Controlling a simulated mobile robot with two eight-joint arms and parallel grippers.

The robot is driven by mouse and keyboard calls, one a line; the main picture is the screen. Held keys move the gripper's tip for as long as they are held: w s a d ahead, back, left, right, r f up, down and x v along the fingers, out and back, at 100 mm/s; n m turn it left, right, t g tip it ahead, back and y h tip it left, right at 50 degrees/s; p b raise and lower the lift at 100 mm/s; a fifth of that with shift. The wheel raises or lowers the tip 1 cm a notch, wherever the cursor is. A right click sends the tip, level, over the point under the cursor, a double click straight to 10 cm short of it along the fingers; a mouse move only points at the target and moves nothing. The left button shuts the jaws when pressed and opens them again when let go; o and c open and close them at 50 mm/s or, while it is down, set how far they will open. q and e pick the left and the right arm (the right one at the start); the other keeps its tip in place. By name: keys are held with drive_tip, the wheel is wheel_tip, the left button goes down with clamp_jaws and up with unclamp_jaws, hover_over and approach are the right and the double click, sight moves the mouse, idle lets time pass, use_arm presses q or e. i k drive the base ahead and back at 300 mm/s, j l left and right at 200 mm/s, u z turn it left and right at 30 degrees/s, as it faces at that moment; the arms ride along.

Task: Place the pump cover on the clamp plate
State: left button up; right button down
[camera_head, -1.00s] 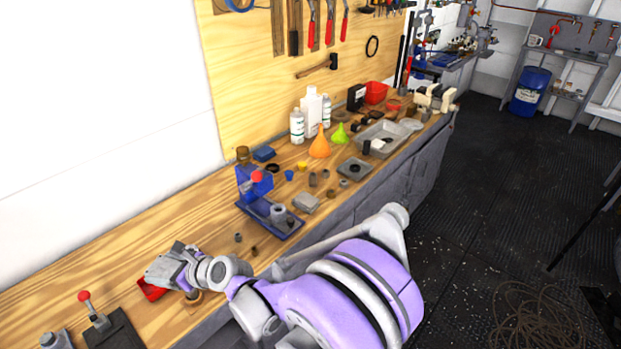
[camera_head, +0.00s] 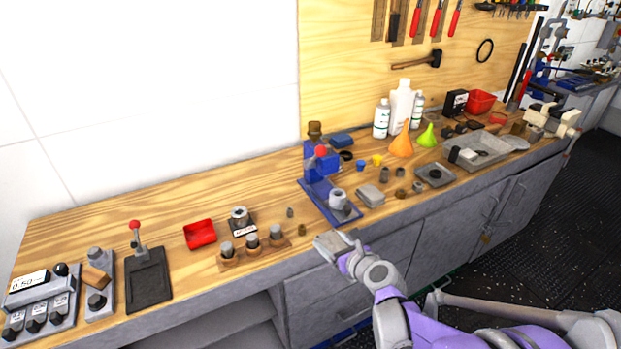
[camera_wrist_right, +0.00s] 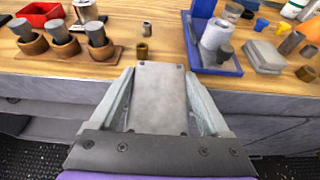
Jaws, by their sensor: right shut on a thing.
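My right gripper (camera_head: 330,243) is shut on a flat grey rectangular plate with small dark spots near its corners, which looks like the pump cover (camera_wrist_right: 160,88). It holds the cover just off the bench's front edge, in front of the blue press. In the right wrist view the cover lies between the two fingers (camera_wrist_right: 160,100). The clamp plate appears to be the dark plate (camera_head: 148,284) at the left of the bench, with a red-knobbed lever at its back. It lies well left of the gripper, its top bare. My left gripper is out of view.
Between them stand a wooden holder (camera_head: 228,264) with three grey cylinders, a red tray (camera_head: 200,234) and a small labelled fixture (camera_head: 243,228). A blue press (camera_head: 318,192) stands behind the gripper. A grey unit with knobs (camera_head: 40,300) is left of the clamp plate.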

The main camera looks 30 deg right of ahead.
sight(146, 285)
drive_tip(key=i+l+u, duration=0.1)
drive_tip(key=i, duration=0.3)
drive_tip(key=i+l+u, duration=0.1)
drive_tip(key=i+l, duration=0.15)
drive_tip(key=i, duration=0.15)
